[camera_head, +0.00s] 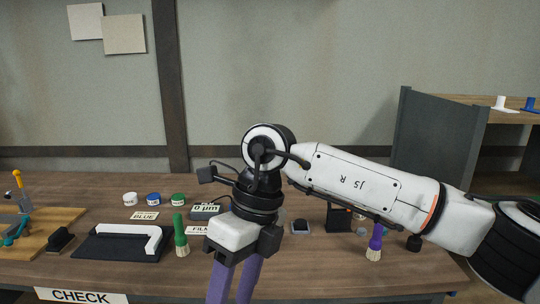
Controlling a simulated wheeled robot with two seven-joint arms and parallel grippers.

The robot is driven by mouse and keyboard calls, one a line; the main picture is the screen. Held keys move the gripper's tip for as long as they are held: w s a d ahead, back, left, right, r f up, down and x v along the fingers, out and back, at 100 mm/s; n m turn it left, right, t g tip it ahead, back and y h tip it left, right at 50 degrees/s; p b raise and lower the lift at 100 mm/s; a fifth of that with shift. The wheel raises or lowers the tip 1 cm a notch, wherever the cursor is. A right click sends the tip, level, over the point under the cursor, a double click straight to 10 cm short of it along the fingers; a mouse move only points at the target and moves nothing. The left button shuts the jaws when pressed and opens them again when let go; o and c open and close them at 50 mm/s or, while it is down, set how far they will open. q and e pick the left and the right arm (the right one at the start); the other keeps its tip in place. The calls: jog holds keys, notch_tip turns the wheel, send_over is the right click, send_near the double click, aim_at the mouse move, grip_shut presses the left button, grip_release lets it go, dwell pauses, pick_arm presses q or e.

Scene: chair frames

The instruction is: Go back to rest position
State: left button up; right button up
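My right arm (360,184) comes in from the right and reaches across the middle of the view. My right gripper (233,288) points down in front of the table, low in the picture. Its two purple fingers stand apart with a narrow gap and nothing visible between them. The fingertips are cut off by the bottom edge. My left gripper is not in view.
The wooden table (330,275) holds a black tray (105,248) with a white handle-shaped part, a green brush (181,238), a purple brush (375,243), small jars (153,198) and a gauge (205,211). A grey shelf (436,140) stands at right.

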jog(key=s+a+r+m+g+y, duration=0.3)
jog(key=s+a+g+y, duration=0.3)
jog(key=s+a+y, duration=0.55)
jog(key=w+d+r+m+t+y, duration=0.2)
jog(key=w+d+m+t+y, duration=0.2)
jog(key=w+m+t+y, duration=0.75)
jog(key=w+d+f+m+t+h, duration=0.2)
jog(key=d+f+m+t+h, duration=0.4)
jog(key=d+f+m+h, duration=0.5)
jog(key=w+d+f+m+t+h, duration=0.2)
jog(key=d+f+m+t+h, duration=0.45)
jog(key=f+m, duration=0.7)
jog(key=s+d+f+m+g+h, duration=0.3)
jog(key=s+d+f, duration=0.3)
jog(key=s+f, duration=0.3)
jog(key=s+d+f+m+g+h, duration=0.3)
jog(key=s+d+f, duration=0.3)
jog(key=s+f, duration=0.4)
jog(key=shift+s+d+f+m+g, duration=0.15)
jog(key=shift+d+f+m+g, duration=0.15)
jog(key=shift+g, duration=0.5)
